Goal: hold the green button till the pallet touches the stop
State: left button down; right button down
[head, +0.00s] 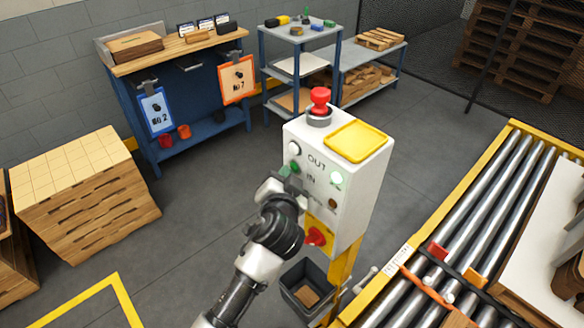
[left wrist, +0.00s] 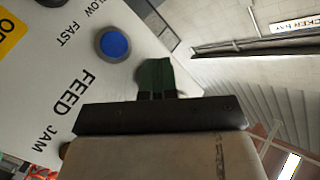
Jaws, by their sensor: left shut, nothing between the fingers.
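The white control box (head: 340,190) stands on a yellow post, with OUT and IN labels on its front. My left gripper (head: 285,178) is shut and empty, at the left side of the face near IN. A small dark green piece (left wrist: 157,77) shows at its fingertips in the left wrist view; I cannot tell whether it is a button or a finger pad, nor whether it is pressed. A pale, wood-edged load, possibly the pallet (head: 545,235), is on the rollers at right. I cannot make out its contact with a stop.
A red mushroom button (head: 320,98) tops the box and a red switch (head: 316,236) is low on it. The left wrist view shows a blue button (left wrist: 115,44). A dark bin (head: 305,287) stands below the box.

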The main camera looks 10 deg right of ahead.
pick_arm(q)
jog(key=shift+a, duration=0.1)
dwell(0.7)
jog(key=shift+s+a+p, duration=0.4)
jog(key=shift+s+a, duration=0.1)
jog(key=shift+a, duration=0.05)
jog(key=shift+s+a+p, duration=0.5)
jog(key=shift+s+a, duration=0.25)
jog(key=shift+a, duration=0.3)
jog(key=shift+s+a+p, duration=0.5)
jog(key=shift+s+a, duration=0.2)
jog(key=shift+a, duration=0.3)
